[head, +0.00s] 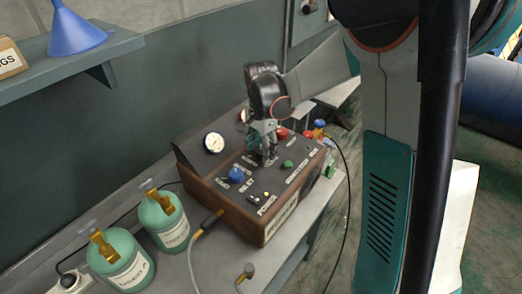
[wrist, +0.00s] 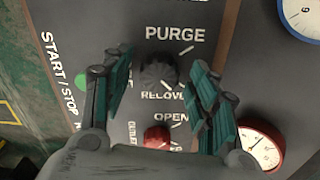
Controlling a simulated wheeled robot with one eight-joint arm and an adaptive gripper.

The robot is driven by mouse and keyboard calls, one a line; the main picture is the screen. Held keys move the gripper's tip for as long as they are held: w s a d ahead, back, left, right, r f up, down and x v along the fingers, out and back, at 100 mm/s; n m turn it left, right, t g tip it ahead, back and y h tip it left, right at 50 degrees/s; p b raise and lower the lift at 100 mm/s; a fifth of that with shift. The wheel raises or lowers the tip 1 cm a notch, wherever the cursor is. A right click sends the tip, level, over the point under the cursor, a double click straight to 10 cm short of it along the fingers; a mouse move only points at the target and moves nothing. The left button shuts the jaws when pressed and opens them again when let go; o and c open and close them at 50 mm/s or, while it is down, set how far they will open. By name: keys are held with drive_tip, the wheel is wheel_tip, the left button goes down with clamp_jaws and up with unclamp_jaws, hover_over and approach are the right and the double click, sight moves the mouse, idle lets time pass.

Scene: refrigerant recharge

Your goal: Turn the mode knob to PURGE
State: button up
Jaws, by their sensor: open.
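The dark mode knob (wrist: 157,72) shows in the wrist view, with the word PURGE above it and RECOVER, partly covered, below it. Which way the knob points is hard to tell. My gripper (wrist: 160,78) is open, with one teal finger on each side of the knob; I cannot tell whether either finger touches it. In the head view my gripper (head: 263,142) points down at the top panel of the brown recharge machine (head: 228,208), and the knob is hidden by the fingers.
A red knob (wrist: 157,135) sits close below the mode knob, and a green button (wrist: 82,82) lies left. A blue knob (head: 236,174) and gauge (head: 214,142) are on the panel. Two green canisters (head: 163,218) stand left of the machine on the bench.

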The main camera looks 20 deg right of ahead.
drive_tip(key=shift+f, duration=0.15)
drive_tip(key=shift+c, duration=0.3)
drive_tip(key=c, duration=1)
drive_tip(key=shift+n, duration=0.3)
drive_tip(key=n, duration=0.8)
drive_tip(key=shift+n, duration=0.4)
drive_tip(key=n, duration=0.4)
drive_tip(key=shift+n, duration=2.3)
